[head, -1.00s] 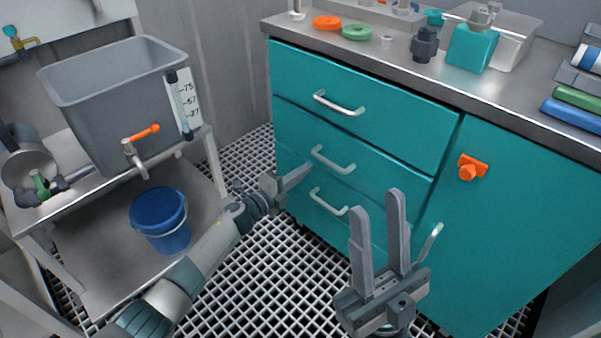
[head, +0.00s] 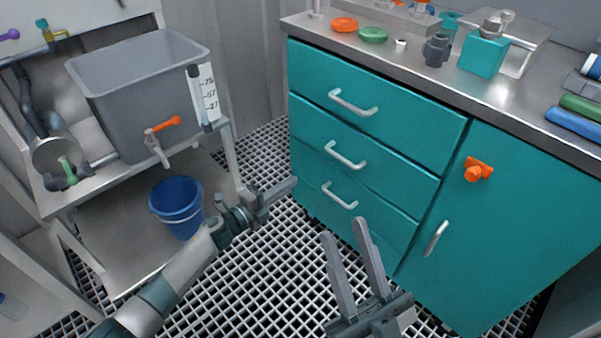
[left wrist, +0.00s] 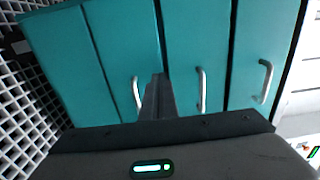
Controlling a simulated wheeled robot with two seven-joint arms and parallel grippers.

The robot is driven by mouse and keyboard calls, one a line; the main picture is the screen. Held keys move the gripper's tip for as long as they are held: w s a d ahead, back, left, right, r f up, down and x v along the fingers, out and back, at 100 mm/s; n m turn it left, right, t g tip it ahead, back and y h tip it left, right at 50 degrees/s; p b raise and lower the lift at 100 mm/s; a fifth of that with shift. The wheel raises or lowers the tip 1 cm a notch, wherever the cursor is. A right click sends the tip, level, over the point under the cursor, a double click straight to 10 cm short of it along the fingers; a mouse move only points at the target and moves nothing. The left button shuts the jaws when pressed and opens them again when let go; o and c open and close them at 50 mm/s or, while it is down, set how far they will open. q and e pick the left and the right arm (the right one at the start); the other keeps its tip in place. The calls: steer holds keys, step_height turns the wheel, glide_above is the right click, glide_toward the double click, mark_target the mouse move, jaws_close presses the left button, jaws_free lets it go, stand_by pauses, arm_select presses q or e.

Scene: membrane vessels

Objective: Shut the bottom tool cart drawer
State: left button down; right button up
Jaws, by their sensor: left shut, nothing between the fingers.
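The teal tool cart (head: 480,240) has three drawers stacked on its left side. The bottom drawer (head: 385,222), with its light bar handle (head: 340,195), looks flush with the fronts above it. My left gripper (head: 290,184) is shut and empty, left of the bottom drawer with its tip pointing at the cart. In the left wrist view its closed fingers (left wrist: 158,95) stand in front of the bottom drawer, beside that drawer's handle (left wrist: 137,92); contact cannot be told. My right gripper (head: 345,228) is open and empty, in front of the cart and below the bottom handle.
A rack on the left holds a grey tank (head: 140,95) with an orange-handled tap (head: 160,130). A blue bucket (head: 177,208) stands on its lower shelf near my left arm. The cart's right door has an orange knob (head: 478,169). Grating floor (head: 260,270) is open between rack and cart.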

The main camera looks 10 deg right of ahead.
arm_select(q)
steer(key=shift+v, duration=1.35)
arm_select(e)
steer(key=shift+a+f+g, duration=0.35)
steer(key=shift+f+g, duration=0.15)
steer(key=shift+f, duration=0.1)
